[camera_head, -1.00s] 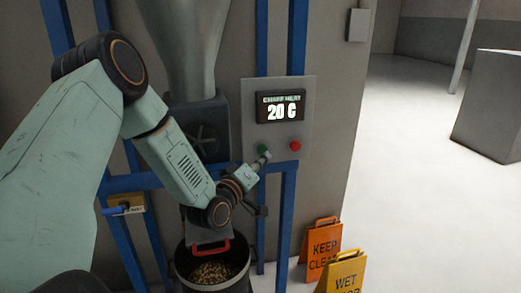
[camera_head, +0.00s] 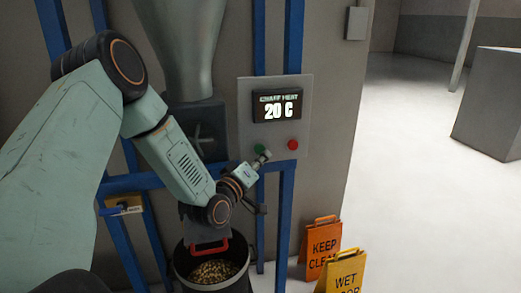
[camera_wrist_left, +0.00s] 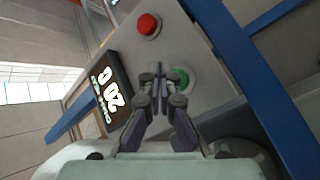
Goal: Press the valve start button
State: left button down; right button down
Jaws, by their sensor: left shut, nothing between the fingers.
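A grey control panel (camera_head: 300,100) carries a display (camera_head: 277,105) reading "20 C", a green button (camera_head: 260,149) and a red button (camera_head: 292,144). My left gripper (camera_head: 265,155) is shut and empty, its tip right at the green button, partly covering it. In the left wrist view the shut fingertips (camera_wrist_left: 158,70) lie just beside the green button (camera_wrist_left: 181,78); I cannot tell whether they touch it. The red button (camera_wrist_left: 149,25) and the display (camera_wrist_left: 112,95) also show there. My right gripper is not in view.
Blue posts (camera_head: 287,210) frame the machine. An orange sign (camera_head: 321,247) and a yellow sign (camera_head: 343,272) stand at the lower right.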

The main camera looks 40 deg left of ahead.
pick_arm(q)
jog(key=shift+s+a, duration=0.15)
jog(key=shift+a, duration=0.05)
jog(key=shift+w, duration=0.25)
jog(key=shift+w+a, duration=0.1)
jog(key=shift+a, duration=0.2)
jog(key=shift+w+d, duration=0.1)
dwell(0.3)
jog(key=shift+a, duration=0.2)
jog(key=shift+w+a, duration=0.35)
jog(key=shift+w, duration=0.05)
dwell(0.8)
jog(key=shift+s, duration=0.1)
jog(key=shift+s+d, duration=0.7)
jog(key=shift+d, duration=0.1)
jog(key=shift+d, duration=0.1)
